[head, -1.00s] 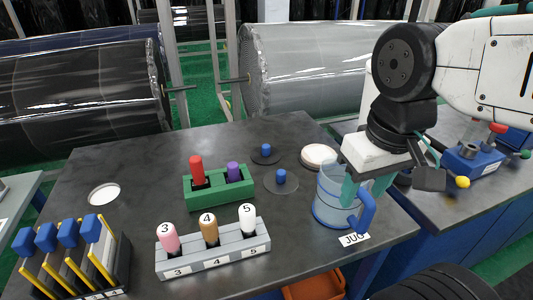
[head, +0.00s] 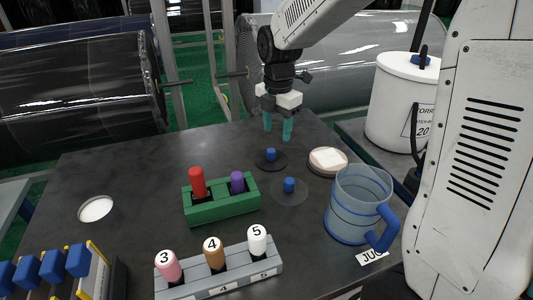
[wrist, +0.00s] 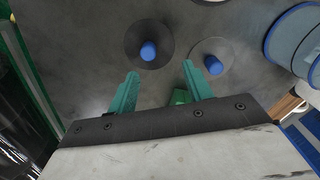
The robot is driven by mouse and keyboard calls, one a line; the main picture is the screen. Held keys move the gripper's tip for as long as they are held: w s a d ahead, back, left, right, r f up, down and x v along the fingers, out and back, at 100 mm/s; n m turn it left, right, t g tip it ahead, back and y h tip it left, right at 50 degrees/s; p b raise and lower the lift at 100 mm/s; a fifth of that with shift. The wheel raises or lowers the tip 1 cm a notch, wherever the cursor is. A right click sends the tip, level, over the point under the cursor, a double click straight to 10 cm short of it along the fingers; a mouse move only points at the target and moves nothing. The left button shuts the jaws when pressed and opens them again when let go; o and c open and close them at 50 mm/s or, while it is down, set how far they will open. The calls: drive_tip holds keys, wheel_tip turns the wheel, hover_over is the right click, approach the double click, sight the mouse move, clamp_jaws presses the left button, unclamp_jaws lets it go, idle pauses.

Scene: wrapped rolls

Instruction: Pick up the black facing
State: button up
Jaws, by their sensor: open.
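The black facing (head: 271,166) is a dark flat disc with a blue knob (head: 271,154) at its middle, lying on the dark table. In the wrist view the black facing (wrist: 130,42) lies just beyond my fingertips, left of centre. A paler grey disc with a blue knob (head: 289,184) lies nearer the head camera and a little right; it also shows in the wrist view (wrist: 213,65). My gripper (head: 277,136) is open and empty, fingers pointing down, above the table on the far side of the black facing. In the wrist view my gripper (wrist: 160,70) has nothing between its fingers.
A clear jug with a blue handle (head: 358,205) and a round pale-topped item (head: 328,161) stand to the right. A green block (head: 222,206) holds red and purple pegs. A grey rack (head: 220,275) holds numbered pegs in front. The table's left middle is mostly clear.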

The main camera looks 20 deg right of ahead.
sight(272, 149)
drive_tip(key=shift+w+f+n, duration=0.7)
drive_tip(key=shift+w+f, duration=0.05)
drive_tip(key=shift+w, duration=0.3)
drive_tip(key=shift+f, duration=0.35)
drive_tip(key=f, duration=0.7)
drive_tip(key=shift+a, duration=0.35)
drive_tip(key=c, duration=1.1)
